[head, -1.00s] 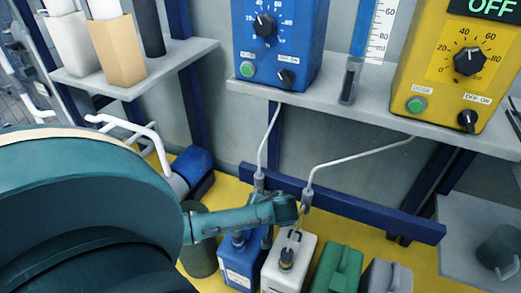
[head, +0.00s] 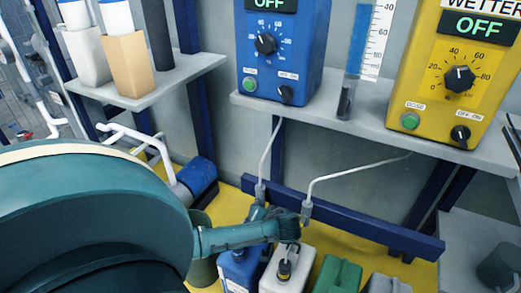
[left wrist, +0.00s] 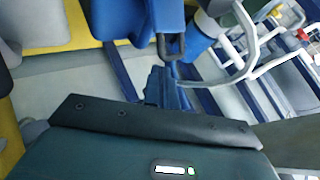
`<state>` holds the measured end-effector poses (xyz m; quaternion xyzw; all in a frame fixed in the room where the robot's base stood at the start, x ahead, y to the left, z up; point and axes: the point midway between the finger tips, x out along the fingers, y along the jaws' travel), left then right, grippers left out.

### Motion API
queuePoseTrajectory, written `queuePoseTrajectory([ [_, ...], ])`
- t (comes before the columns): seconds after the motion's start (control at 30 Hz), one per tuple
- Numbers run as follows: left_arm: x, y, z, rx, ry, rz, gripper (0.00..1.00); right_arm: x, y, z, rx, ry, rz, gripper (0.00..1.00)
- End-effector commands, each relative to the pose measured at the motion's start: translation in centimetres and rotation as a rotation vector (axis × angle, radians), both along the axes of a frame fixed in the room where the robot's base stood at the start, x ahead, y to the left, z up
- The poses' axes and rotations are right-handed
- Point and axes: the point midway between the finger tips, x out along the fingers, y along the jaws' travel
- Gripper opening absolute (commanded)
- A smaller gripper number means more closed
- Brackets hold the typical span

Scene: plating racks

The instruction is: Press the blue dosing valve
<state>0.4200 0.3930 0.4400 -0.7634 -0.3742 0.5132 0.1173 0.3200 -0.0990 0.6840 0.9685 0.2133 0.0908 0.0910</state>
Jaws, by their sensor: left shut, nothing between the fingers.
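The blue dosing box (head: 275,70) stands on the shelf with an OFF display, a dial, a green DOSE button (head: 250,85) and a black OFF/ON knob (head: 285,93). A thin white tube runs below it to a grey nozzle (head: 261,192), which may be the blue dosing valve. My left gripper (head: 290,229) is shut and empty, in front of the jugs and just below the two nozzles. It overlaps the nozzle area, and I cannot tell whether it touches. In the left wrist view its fingers (left wrist: 168,88) point at a blue container (left wrist: 165,18). My right gripper is not in view.
A yellow box (head: 450,80), also OFF, stands right, its tube ending at a second nozzle (head: 306,211). Blue (head: 240,270), white (head: 287,270), green (head: 338,275) and grey jugs stand below. A blue rail (head: 370,222) crosses behind. White pipes and a blue roll (head: 197,175) are left.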

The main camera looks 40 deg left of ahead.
Motion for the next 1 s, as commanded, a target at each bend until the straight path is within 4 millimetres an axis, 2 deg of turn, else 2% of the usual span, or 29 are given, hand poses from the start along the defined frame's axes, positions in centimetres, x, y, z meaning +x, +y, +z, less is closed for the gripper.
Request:
queuePoseTrajectory([
  [0.53,-0.2,1.7,-0.5,0.251,0.081,0.002,0.00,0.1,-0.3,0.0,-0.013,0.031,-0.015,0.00],
  [1.0,-0.4,2.1,-0.8,0.248,0.079,0.002,0.00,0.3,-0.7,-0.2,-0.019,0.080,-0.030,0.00],
])
